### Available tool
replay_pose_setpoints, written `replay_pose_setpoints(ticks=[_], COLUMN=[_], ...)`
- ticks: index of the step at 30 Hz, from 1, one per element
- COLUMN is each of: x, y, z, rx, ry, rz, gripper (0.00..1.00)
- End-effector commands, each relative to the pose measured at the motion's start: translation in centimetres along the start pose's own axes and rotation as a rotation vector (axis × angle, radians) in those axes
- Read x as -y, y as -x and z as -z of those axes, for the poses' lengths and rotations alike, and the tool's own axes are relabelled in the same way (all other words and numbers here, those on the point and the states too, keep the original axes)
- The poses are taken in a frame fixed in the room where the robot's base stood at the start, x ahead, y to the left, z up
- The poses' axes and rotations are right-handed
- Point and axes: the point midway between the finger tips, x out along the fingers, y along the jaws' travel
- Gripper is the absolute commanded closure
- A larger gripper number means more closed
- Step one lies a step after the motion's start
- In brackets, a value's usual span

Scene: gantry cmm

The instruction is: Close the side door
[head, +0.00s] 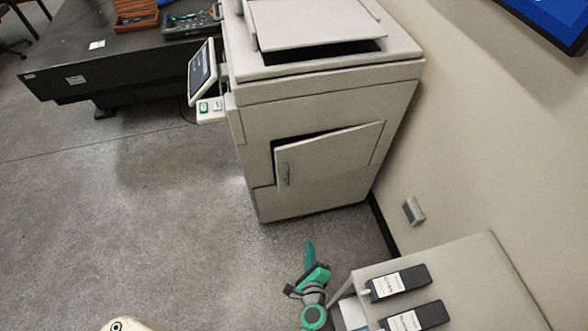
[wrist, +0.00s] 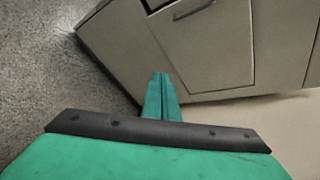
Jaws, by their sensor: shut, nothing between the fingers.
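The side door (head: 330,153) is a light grey panel on the side of a grey cabinet machine (head: 330,100). It stands ajar, with a dark gap along its top and left edge. Its handle (head: 285,173) is near the left edge. In the wrist view the door (wrist: 210,50) and its handle (wrist: 193,9) show at the upper right. My gripper (head: 309,246) is green, below the door and apart from it in the head view. In the wrist view its fingers (wrist: 160,80) are together, with nothing between them.
A grey surface with black boxes (head: 400,282) is right of my arm. A wall with a small grey fixture (head: 413,210) stands at the right. A tilted screen (head: 202,72) juts from the machine's left. Open concrete floor (head: 150,220) lies to the left.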

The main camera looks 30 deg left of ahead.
Motion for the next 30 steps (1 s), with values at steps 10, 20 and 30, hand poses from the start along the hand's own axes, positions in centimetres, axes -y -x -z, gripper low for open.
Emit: replay_pose_setpoints(ticks=[10, 20, 30], x=[7.4, 11.8, 12.6], y=[-11.4, -14.5, -18.3], z=[-6.5, -9.8, -11.8], rx=[0.355, 0.517, 0.519], ry=[-0.668, -0.924, -0.925], rz=[-0.044, -0.090, -0.090], gripper=[1.00, 1.00, 1.00])
